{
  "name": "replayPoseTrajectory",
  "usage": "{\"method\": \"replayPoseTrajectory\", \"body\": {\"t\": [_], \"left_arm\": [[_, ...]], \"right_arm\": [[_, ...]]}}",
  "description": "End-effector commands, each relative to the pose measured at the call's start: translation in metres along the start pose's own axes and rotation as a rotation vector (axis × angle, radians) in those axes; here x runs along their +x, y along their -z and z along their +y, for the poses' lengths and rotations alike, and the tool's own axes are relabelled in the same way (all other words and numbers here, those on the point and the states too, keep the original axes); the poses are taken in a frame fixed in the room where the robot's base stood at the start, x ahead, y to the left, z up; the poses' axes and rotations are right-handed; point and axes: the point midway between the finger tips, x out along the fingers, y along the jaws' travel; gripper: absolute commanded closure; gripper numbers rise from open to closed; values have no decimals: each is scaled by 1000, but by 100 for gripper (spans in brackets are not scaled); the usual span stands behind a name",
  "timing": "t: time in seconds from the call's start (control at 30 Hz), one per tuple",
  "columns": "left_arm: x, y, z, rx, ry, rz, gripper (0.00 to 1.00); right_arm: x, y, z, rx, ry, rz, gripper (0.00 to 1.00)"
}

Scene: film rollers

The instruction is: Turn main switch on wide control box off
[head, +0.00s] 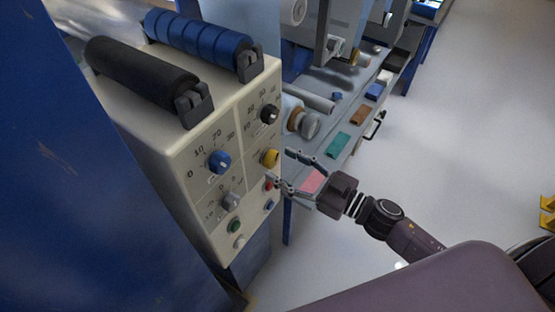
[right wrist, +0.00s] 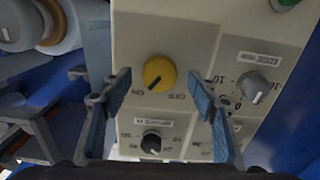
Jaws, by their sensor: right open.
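The wide control box (head: 183,166) is cream-coloured, with knobs and buttons on its front panel. A yellow round knob (head: 270,158) with ON and OFF printed beside it sits near the panel's right edge; this looks like the main switch. In the right wrist view the yellow knob (right wrist: 160,73) lies ahead, between the spread fingers, with its dark pointer line toward the ON print. My right gripper (head: 280,169) is open and empty, its fingertips close to the panel near the yellow knob. I cannot tell whether they touch it. My left gripper is not seen.
A blue knob (head: 220,162), a grey knob (head: 231,201), a black knob (head: 269,114) and a green button (head: 235,226) share the panel. Black (head: 141,72) and blue (head: 197,38) rollers lie on top.

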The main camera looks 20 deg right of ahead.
Motion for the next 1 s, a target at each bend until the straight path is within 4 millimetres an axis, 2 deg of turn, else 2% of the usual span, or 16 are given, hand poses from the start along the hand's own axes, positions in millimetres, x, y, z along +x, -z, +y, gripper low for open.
{"method": "replayPoseTrajectory", "body": {"t": [0.2,0.53,0.9,1.0], "left_arm": [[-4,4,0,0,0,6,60],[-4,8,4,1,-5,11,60],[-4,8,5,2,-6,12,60],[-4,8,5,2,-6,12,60]], "right_arm": [[21,0,0,1,0,1,46],[23,-1,0,1,-1,-1,47],[23,-1,0,0,-1,-1,88],[23,-1,0,-1,-1,-1,88]]}}
